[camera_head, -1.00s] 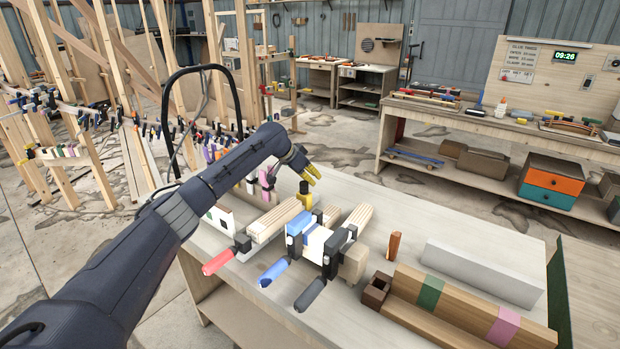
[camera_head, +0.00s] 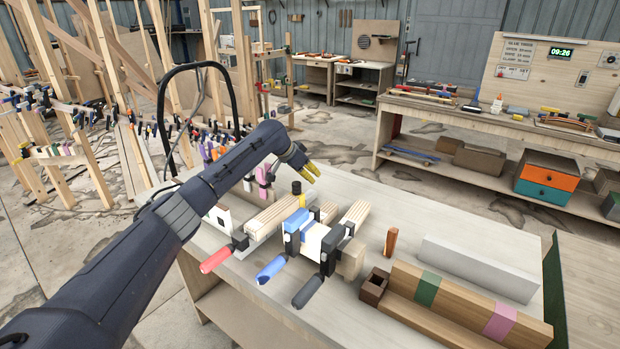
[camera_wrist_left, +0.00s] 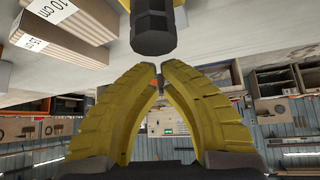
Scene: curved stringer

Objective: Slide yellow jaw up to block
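A small yellow jaw with a black end (camera_head: 297,188) stands at the far edge of the pale wooden blocks (camera_head: 272,217) on the bench. In the left wrist view a dark faceted piece with yellow sides (camera_wrist_left: 152,32) hangs at the top, just beyond my fingertips. A wooden block with a "10 cm" label (camera_wrist_left: 75,18) is at its upper left. My left gripper (camera_head: 315,170) has yellow fingers just right of and above the jaw. In the wrist view (camera_wrist_left: 160,75) its tips nearly meet, with nothing held between them. My right gripper is out of view.
Clamps with red (camera_head: 216,260), blue (camera_head: 271,269) and dark (camera_head: 308,291) handles stick out at the bench front.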

